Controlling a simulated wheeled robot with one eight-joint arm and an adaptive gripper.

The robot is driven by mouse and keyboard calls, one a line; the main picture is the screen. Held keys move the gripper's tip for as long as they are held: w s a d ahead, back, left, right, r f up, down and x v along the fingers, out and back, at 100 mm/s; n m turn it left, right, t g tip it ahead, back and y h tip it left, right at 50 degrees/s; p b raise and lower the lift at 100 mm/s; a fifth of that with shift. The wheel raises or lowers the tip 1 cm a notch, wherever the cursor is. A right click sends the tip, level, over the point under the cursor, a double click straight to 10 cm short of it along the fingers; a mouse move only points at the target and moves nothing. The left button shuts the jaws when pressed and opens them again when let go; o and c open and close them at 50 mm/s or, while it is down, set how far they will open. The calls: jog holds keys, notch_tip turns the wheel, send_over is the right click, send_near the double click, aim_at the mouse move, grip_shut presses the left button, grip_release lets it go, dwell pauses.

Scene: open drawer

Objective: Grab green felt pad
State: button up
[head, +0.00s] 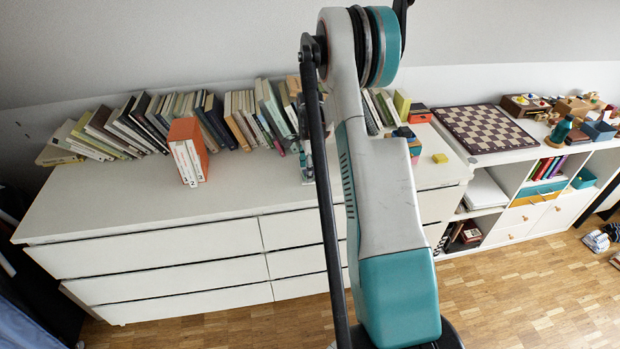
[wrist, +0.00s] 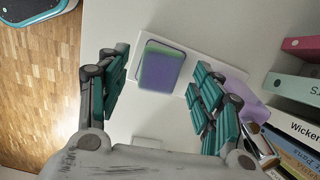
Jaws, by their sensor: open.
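In the wrist view a rounded, square-cornered pad (wrist: 161,68), tinted green and purple with a dark edge, lies on a white plate-like piece (wrist: 200,57) on the white top. It looks like the green felt pad, but its material is hard to tell. My gripper (wrist: 158,78) is open, with one teal finger on each side of the pad. The fingers appear apart from it, and nothing is held.
In the wrist view, books (wrist: 293,90) and a purple item (wrist: 243,98) lie right of my gripper. A chessboard (head: 484,128) lies on the right shelf unit.

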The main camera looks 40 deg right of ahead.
jog(key=shift+f, duration=0.45)
jog(key=c, duration=0.8)
jog(key=shift+r, duration=0.15)
